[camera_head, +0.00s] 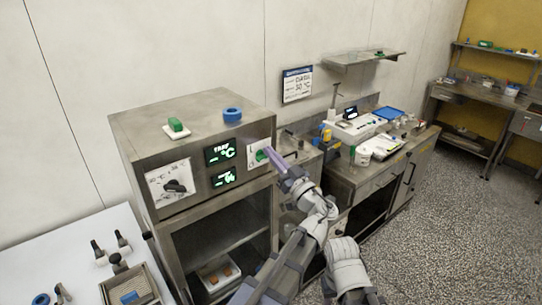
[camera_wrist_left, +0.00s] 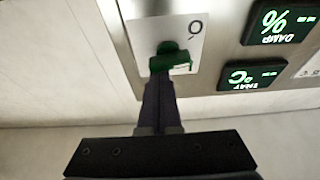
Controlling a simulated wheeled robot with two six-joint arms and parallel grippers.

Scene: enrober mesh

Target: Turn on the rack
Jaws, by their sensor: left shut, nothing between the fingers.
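The rack is a steel cabinet (camera_head: 122,139) with a control panel across its top front. On the panel's right end a white plate (camera_wrist_left: 191,30) with an O mark carries a green switch (camera_head: 260,155). The switch also shows in the left wrist view (camera_wrist_left: 168,58). My left gripper (camera_head: 268,151) is shut and empty, its fingertips (camera_wrist_left: 158,78) at the green switch. They overlap its lower part in the wrist view; I cannot tell whether they touch. Two dark displays, tray °C (camera_head: 220,152) and damp % (camera_head: 224,178), show green dashes. My right gripper is not in view.
A black knob (camera_head: 175,187) sits on the panel's left end. A white table (camera_head: 60,250) stands at lower left, a cluttered bench (camera_head: 350,175) to the right. Floor is clear further right.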

